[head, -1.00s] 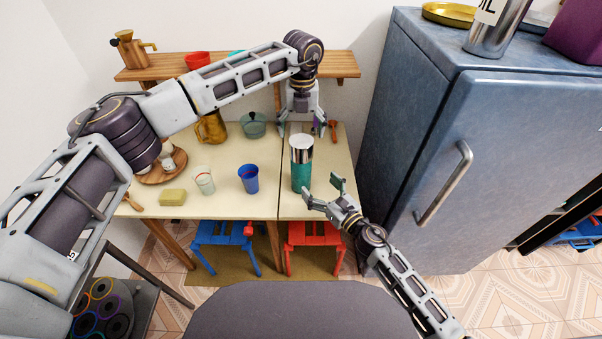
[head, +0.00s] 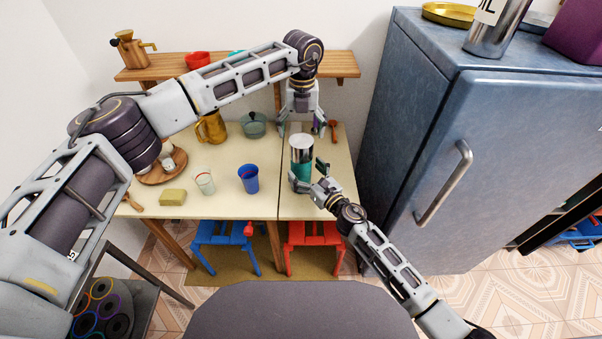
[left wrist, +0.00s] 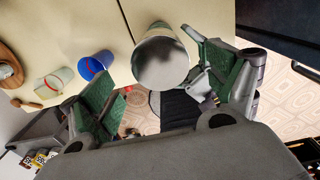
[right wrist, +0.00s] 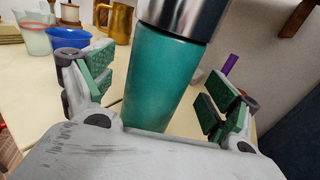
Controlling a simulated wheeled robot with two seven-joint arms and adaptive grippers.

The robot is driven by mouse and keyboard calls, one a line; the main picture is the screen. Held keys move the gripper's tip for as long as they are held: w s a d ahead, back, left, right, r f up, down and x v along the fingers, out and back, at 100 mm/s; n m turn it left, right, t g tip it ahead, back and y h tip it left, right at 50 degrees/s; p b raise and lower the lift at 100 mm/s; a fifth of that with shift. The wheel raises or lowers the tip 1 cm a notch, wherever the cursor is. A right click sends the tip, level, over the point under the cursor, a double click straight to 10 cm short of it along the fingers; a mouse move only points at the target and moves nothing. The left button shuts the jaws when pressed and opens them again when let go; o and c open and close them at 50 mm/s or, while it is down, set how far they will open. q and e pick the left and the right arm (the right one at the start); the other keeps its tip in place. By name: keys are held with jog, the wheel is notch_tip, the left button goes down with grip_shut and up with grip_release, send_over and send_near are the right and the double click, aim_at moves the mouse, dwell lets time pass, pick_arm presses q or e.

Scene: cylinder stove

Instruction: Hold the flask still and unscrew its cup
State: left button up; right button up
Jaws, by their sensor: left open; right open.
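The flask (head: 303,169) stands upright on the table, with a teal body and a silver cup (head: 301,142) on top. My right gripper (head: 308,174) is open, with its fingers on either side of the teal body. In the right wrist view the teal body (right wrist: 155,75) fills the space between the green pads, with gaps visible at both sides. My left gripper (head: 301,127) is open, pointing down above and behind the flask. In the left wrist view the round silver cup top (left wrist: 161,62) shows between the open fingers, apart from them. The flask's base is hidden in both wrist views.
A blue cup (head: 248,179), a pale cup (head: 204,181) and a yellow sponge (head: 172,198) stand left of the flask. Farther back are a yellow jug (head: 211,128) and a green pot (head: 253,125). A blue fridge (head: 435,150) bounds the right side.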

jog(key=shift+x, duration=1.35)
jog(key=shift+c, duration=0.5)
